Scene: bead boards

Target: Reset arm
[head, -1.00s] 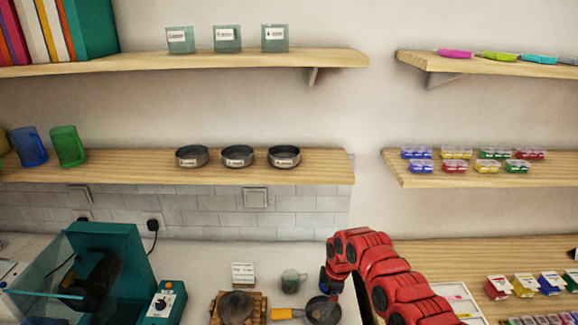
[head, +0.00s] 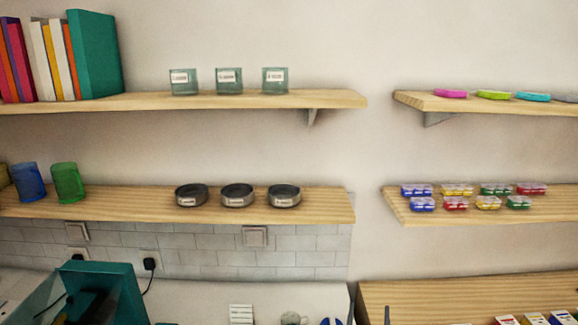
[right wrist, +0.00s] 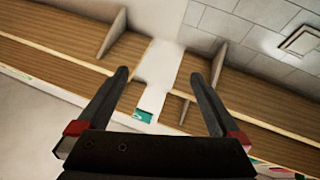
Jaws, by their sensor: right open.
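My right gripper (right wrist: 158,76) shows in the right wrist view with its two dark fingers wide apart. Nothing is between the fingers. Behind them are the undersides of wooden shelves and the wall. In the head view, only what look like its dark fingertips (head: 369,311) show at the bottom edge, in front of the gap between the counters. The rest of my right arm is below the picture. My left gripper is not in either view.
Middle shelf (head: 110,205) holds mugs and three round dishes (head: 237,195). Upper shelf (head: 150,102) holds books and glass cups. Right shelves (head: 540,212) hold bead boxes and coloured pieces. A teal machine (head: 118,285) stands lower left. The wall between the shelves is clear.

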